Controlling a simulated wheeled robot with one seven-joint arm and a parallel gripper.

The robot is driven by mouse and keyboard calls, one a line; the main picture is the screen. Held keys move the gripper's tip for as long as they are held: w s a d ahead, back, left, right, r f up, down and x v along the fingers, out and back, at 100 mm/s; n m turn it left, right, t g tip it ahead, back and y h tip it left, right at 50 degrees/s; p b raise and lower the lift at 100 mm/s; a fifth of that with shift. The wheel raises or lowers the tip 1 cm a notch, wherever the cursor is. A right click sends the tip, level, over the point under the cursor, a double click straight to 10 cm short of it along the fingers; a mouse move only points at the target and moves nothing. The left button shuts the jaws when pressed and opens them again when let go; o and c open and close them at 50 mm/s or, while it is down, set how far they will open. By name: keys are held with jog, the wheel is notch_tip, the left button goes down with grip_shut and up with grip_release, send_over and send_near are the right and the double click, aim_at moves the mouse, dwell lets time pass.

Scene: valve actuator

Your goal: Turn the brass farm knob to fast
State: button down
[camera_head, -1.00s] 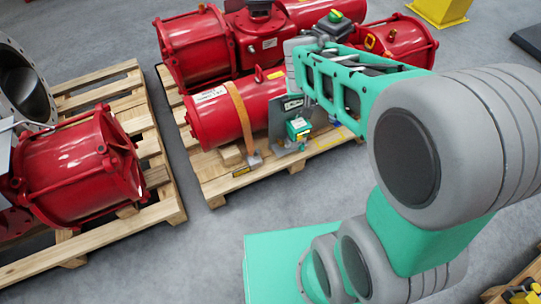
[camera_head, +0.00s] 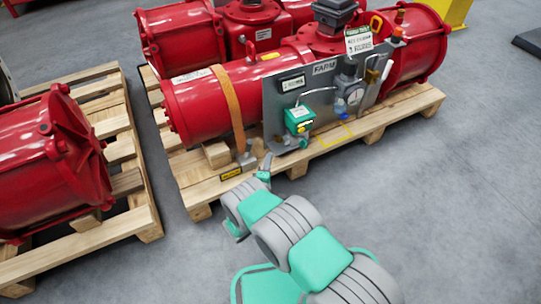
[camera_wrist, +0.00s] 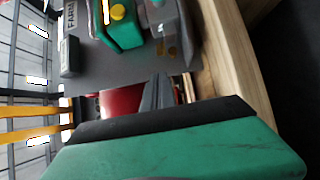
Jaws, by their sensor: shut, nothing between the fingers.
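The grey FARM panel (camera_head: 325,68) stands upright along the front of the red actuator (camera_head: 215,100). A green box (camera_head: 300,117) with a small yellow knob-like part sits at its lower left. The panel (camera_wrist: 90,50) and the green box (camera_wrist: 122,32) show sideways in the wrist view, where the yellow part (camera_wrist: 118,12) is clearer. I cannot tell which fitting is the brass knob, and no fast marking is readable. My gripper (camera_head: 266,163) is low at the pallet's front edge, left of and below the box, apart from it. Its grey fingers (camera_wrist: 160,92) look shut and empty.
An orange strap (camera_head: 230,110) crosses the red cylinder and ends at a metal buckle. A gauge (camera_head: 355,96) and piping are right of the green box. A wooden pallet (camera_head: 400,113) lies under everything. Open grey floor is in front and right.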

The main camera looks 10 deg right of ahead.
aim_at(279, 139)
jog(key=b+x, duration=0.3)
jog(key=x, duration=0.6)
jog(key=shift+d+r, duration=0.1)
